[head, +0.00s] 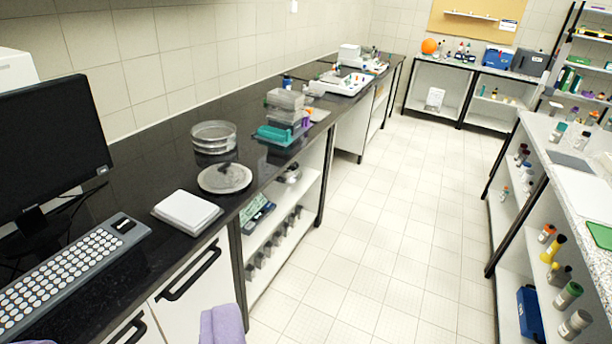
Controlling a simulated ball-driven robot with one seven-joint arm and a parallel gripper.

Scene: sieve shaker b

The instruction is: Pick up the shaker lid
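A flat round disc (225,178) with a pale rim and a mottled grey top lies on the black counter near its front edge. Behind it stands a short, round, sieve-like vessel (213,146) with a silvery, see-through upper rim. I cannot tell for sure which of these is the shaker lid; the flat disc looks most like one. A lavender part (222,326) at the bottom edge seems to be mine, cut off by the frame. It is well below and in front of the disc and touches nothing visible. No fingertips can be made out.
A white flat box (187,211) lies left of the disc, with a keyboard (70,275) and monitor (50,145) farther left. Stacked boxes on a teal tray (277,133) stand beyond. The tiled floor (370,220) is clear; a shelved bench (570,180) stands right.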

